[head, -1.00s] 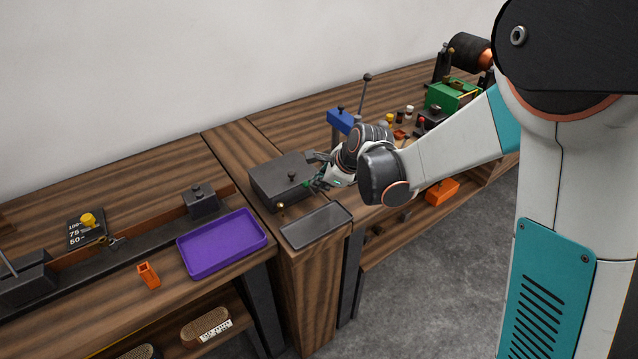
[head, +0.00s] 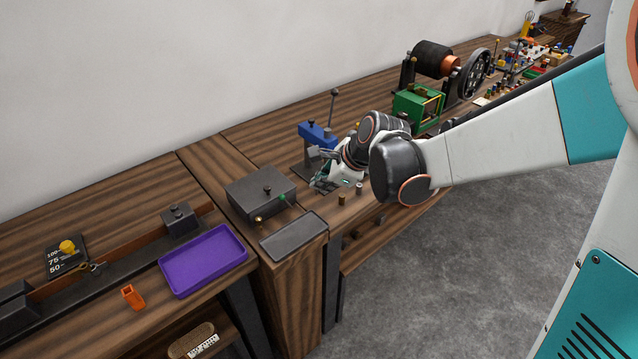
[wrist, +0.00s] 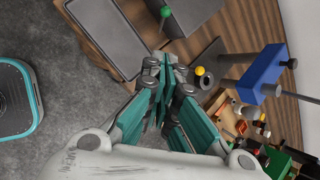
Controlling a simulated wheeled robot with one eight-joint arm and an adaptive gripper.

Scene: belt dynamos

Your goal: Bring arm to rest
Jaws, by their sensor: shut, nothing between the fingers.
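My gripper (head: 318,184) is over the workbench in the head view, just right of the grey box and in front of the blue press. In the wrist view my gripper (wrist: 166,68) has its teal fingers together, with nothing between them. My forearm reaches in from the right, and the wrist hides part of the bench behind it.
A grey box (head: 262,190) and a shallow grey tray (head: 296,236) sit left of my gripper. A blue press (head: 316,134) stands behind it. A purple tray (head: 205,262) lies further left. A green machine (head: 418,107) stands at the back right. Grey floor is open in front.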

